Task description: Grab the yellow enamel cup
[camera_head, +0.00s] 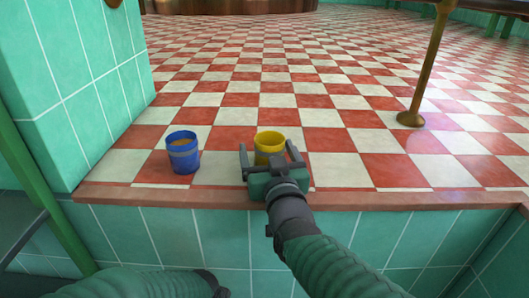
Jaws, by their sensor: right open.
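The yellow enamel cup (269,140) stands upright on the checkered surface near its front edge. My right gripper (268,153) is open, with one finger on the left and one on the right of the yellow cup. The gripper's body hides the lower front of the cup. I cannot tell whether the fingers touch it. Part of my left arm shows at the bottom left, but its gripper does not show.
A green tiled wall (90,80) rises at the left. A brass post (424,75) stands at the right. The red and white checkered surface (300,95) behind the cups is clear.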

